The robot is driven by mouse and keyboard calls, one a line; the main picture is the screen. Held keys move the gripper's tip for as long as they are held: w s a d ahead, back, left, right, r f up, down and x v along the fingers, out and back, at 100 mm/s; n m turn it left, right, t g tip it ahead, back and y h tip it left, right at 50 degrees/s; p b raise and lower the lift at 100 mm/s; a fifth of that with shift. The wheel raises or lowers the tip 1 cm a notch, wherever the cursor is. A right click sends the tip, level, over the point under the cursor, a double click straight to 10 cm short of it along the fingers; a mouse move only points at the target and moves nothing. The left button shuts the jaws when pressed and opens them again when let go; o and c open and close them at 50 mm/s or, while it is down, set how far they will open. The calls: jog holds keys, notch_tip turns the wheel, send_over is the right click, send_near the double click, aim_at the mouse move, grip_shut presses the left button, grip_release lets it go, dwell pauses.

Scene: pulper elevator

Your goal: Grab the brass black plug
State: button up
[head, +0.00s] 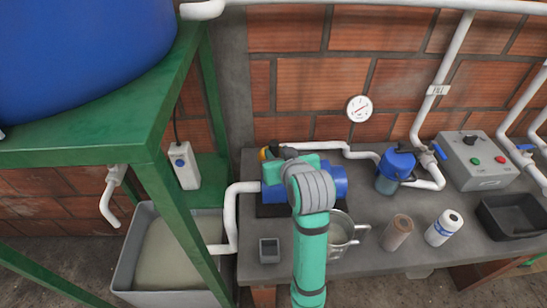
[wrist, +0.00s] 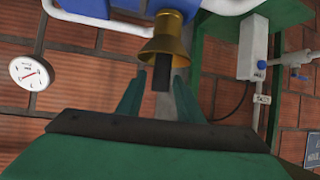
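The black plug (wrist: 162,79) sits in the narrowing mouth of a brass funnel-shaped fitting (wrist: 167,42) in the wrist view. My gripper (wrist: 160,80) is open, with its green fingers on either side of the plug. A clear gap shows on the plug's left, and the right finger looks close to it. I cannot tell whether that finger touches. In the head view, the brass fitting (head: 263,153) shows at the left end of the blue pump (head: 340,180). My gripper (head: 290,160) is above the pump and hides much of it, and I cannot make out the plug there.
A green stand (head: 150,150) with a blue tank (head: 85,60) rises close on the left. White pipes (head: 232,215) run beside the pump.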

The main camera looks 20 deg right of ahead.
aim_at(275, 152)
jog(key=shift+x, duration=2.3)
jog(key=shift+a+f, duration=0.1)
jog(key=shift+f, duration=0.05)
grip_shut()
